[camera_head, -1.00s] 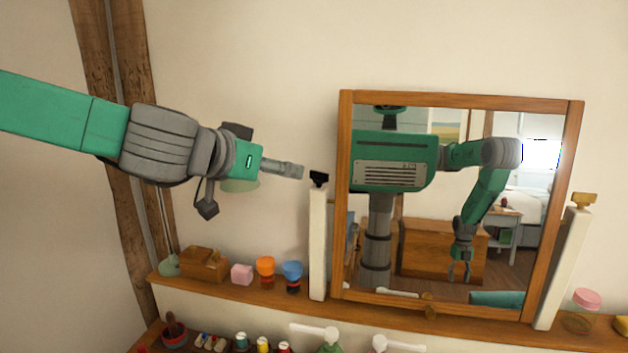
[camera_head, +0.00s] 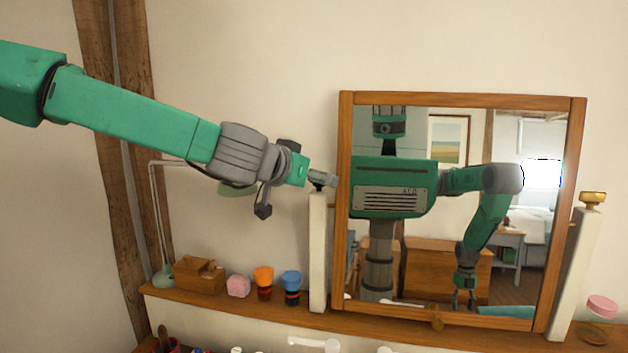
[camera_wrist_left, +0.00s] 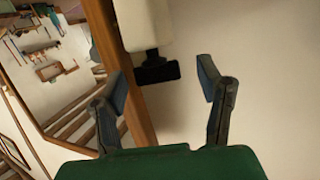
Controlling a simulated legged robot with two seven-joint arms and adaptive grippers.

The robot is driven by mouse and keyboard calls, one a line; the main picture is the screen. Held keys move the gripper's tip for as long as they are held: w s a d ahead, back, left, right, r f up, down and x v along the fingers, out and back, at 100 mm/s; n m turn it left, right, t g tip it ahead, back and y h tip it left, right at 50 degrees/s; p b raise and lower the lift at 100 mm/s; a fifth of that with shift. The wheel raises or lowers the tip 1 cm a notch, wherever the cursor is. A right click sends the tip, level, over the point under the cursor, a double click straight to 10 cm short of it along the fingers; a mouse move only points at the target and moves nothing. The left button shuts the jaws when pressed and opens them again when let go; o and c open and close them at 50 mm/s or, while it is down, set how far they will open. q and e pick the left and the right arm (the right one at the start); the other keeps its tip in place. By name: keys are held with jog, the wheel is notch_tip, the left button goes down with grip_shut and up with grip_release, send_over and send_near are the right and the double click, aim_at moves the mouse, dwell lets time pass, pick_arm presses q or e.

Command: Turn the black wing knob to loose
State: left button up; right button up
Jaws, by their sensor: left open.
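The black wing knob (camera_head: 318,187) sits on top of the white left post beside the mirror. It is largely covered by my left gripper (camera_head: 325,179) in the head view. In the left wrist view, the knob (camera_wrist_left: 158,73) shows as a dark bar at the end of the white post (camera_wrist_left: 147,25). The open fingers of my left gripper (camera_wrist_left: 163,82) stand on either side of it, with gaps showing, so the knob is between them but not clamped. My right gripper is not directly in view; an arm and gripper show only as a reflection in the mirror.
The wood-framed mirror (camera_head: 345,200) is close to the right of the left gripper. A brass-coloured knob (camera_head: 592,198) tops the right post (camera_head: 572,265). A wooden box (camera_head: 198,276), a pink block (camera_head: 238,286) and orange and blue-topped items stand on the shelf below. The wall above is clear.

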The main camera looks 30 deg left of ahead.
pick_arm(q)
jog(key=shift+d, duration=0.1)
jog(key=c, duration=1.1)
jog(key=shift+c, duration=0.2)
jog(key=n+y+p, duration=0.3)
jog(key=shift+d+r, duration=0.2)
jog(key=shift+d, duration=0.1)
jog(key=shift+f+n+y+p, duration=0.1)
jog(key=shift+n+y+p, duration=0.55)
jog(key=shift+y, duration=0.25)
